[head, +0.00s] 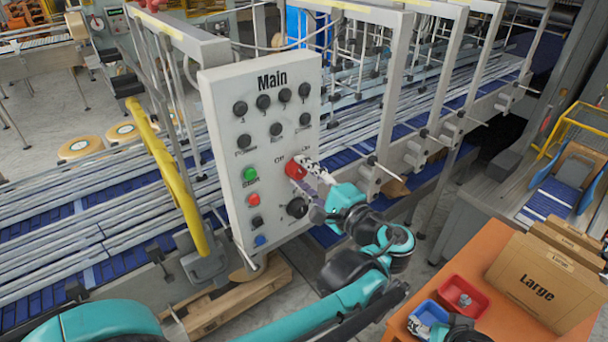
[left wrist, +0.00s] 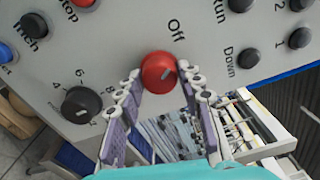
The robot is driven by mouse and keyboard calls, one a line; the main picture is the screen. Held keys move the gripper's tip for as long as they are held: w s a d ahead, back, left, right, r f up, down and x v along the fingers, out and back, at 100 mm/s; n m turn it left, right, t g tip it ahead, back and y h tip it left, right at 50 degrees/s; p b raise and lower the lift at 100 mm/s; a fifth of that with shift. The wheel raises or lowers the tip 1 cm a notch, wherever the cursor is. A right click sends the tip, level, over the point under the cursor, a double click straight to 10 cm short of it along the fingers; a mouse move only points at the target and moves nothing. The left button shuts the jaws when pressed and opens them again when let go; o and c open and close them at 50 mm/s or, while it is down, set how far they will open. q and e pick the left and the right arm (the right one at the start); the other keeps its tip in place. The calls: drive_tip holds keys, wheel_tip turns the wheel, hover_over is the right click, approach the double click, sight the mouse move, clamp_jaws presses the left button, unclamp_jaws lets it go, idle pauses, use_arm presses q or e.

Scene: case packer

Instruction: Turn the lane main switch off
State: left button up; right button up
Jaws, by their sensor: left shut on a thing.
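The main switch is a red round knob (head: 295,169) on the grey panel (head: 225,120) headed "Main", between the labels "Off" and "On". The left wrist view shows the fingertips (left wrist: 160,84) at the knob's lower sides.
A black numbered dial (head: 297,207) is just below the left fingers. Green (head: 249,174), red and blue buttons line the panel's left side. Conveyor rails run behind. An orange table (head: 480,268) with a "Large" carton (head: 540,282) and a red bin (head: 464,297) stands at right.

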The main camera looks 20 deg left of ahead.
use_arm(q)
drive_tip(key=shift+n, duration=1.2)
drive_tip(key=shift+f, duration=0.1)
drive_tip(key=o, duration=1.2)
drive_tip(key=shift+c, duration=0.2)
drive_tip(key=shift+s, duration=0.1)
drive_tip(key=v, duration=1.2)
